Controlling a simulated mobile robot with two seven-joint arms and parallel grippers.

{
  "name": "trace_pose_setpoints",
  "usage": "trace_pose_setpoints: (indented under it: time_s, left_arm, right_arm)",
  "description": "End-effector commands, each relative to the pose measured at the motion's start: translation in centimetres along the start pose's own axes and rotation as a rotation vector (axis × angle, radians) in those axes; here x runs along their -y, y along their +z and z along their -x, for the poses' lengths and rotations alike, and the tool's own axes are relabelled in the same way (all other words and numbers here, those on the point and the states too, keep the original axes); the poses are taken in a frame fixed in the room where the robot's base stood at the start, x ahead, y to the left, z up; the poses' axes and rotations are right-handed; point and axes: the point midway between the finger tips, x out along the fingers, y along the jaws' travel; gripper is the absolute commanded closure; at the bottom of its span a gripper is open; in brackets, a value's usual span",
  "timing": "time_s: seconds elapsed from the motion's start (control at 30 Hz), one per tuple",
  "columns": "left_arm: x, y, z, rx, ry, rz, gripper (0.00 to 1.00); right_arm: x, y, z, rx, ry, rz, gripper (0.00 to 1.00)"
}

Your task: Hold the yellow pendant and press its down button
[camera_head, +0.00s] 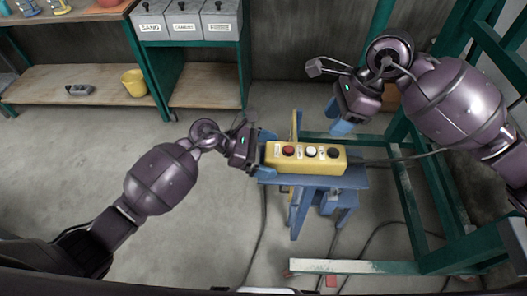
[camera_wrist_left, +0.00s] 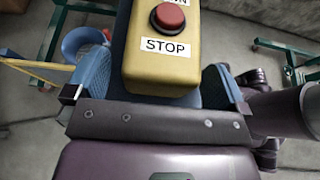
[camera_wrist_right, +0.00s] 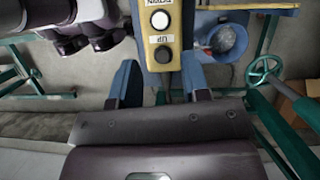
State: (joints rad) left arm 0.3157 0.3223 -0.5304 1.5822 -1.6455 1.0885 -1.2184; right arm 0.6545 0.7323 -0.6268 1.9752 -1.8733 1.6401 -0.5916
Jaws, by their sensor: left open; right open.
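The yellow pendant (camera_head: 305,167) lies lengthwise on a small blue stand. On its top are a red button (camera_head: 289,151), a white button (camera_head: 311,152) and a black button (camera_head: 333,153). The left wrist view shows the red button (camera_wrist_left: 170,16) labelled STOP. The right wrist view shows the white button (camera_wrist_right: 160,20) labelled DOWN and the black button (camera_wrist_right: 163,54) labelled UP. My left gripper (camera_wrist_left: 160,78) is open, its fingers on either side of the pendant's STOP end. My right gripper (camera_head: 338,117) is open and empty, above and behind the pendant's UP end.
The blue stand (camera_head: 325,190) is beside a green metal frame (camera_head: 405,190) on the right. Cables trail over the floor. A workbench with grey switch boxes (camera_head: 183,22) and a shelf with a yellow cup (camera_head: 133,83) are at the back left. The floor at left is clear.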

Motion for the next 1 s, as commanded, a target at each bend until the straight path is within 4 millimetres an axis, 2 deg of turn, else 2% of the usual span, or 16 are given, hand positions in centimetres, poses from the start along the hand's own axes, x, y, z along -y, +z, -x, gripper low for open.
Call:
trace_pose_setpoints:
  time_s: [0.13,0.57,0.83,0.87,1.0]
  left_arm:
    - [0.0,0.01,0.0,0.0,0.0,0.0,0.0]
    - [0.01,0.01,0.02,0.0,0.0,0.0,0.66]
    - [0.01,0.01,0.03,0.0,0.0,0.0,0.66]
    - [0.01,0.0,0.03,0.0,0.0,0.0,0.66]
    - [0.01,0.0,0.03,0.0,0.0,0.0,0.66]
  right_arm:
    - [0.0,0.0,0.0,0.0,0.0,0.0,0.57]
    - [0.0,0.0,0.0,0.0,0.0,0.0,0.57]
    - [0.0,0.0,0.0,0.0,0.0,0.0,0.97]
    - [0.0,0.0,0.0,0.0,0.0,0.0,1.0]
    - [0.0,0.0,0.0,0.0,0.0,0.0,1.0]
